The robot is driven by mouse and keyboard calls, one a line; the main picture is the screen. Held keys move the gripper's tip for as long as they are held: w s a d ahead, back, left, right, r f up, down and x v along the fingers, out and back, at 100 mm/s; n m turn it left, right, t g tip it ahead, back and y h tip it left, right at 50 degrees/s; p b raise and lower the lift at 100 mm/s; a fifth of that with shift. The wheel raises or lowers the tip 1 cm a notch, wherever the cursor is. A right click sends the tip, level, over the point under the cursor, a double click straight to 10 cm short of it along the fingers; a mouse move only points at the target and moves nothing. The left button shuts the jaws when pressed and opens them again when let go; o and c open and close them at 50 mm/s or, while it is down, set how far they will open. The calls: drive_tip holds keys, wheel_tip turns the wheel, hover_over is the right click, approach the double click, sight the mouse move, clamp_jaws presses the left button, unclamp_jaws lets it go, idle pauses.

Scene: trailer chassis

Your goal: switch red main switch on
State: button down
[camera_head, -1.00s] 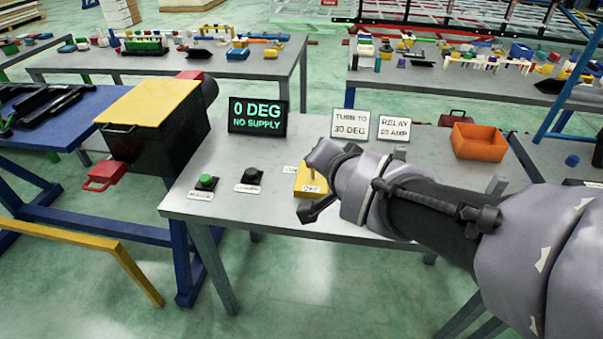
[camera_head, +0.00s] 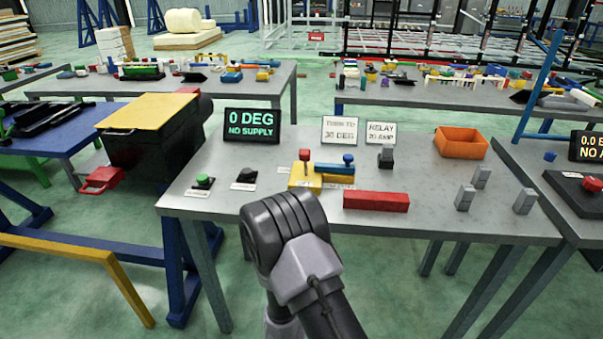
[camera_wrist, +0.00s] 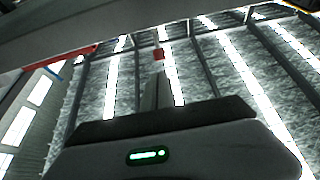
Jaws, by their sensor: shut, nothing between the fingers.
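A yellow block (camera_head: 305,181) stands on the grey table and carries an upright lever with a red knob (camera_head: 305,155); I take this as the red main switch, though its label is hard to read. A blue-knobbed lever (camera_head: 348,160) stands just right of it on a yellow and blue base. In the head view my arm's grey, rounded joint is in front of the table, below the block, and my gripper is not visible there. In the wrist view my gripper (camera_wrist: 157,88) is shut and empty, pointing toward the ceiling, away from the switch.
A display (camera_head: 252,125) reads "0 DEG NO SUPPLY". Green (camera_head: 204,181) and black (camera_head: 247,175) buttons are left of the block. A red bar (camera_head: 376,200), grey blocks (camera_head: 465,197) and an orange bin (camera_head: 460,142) are to the right. Another red knob (camera_head: 592,184) is on the right table.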

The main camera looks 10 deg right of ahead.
sight(304, 158)
drive_tip(key=x, duration=1.4)
drive_tip(key=shift+r, duration=0.1)
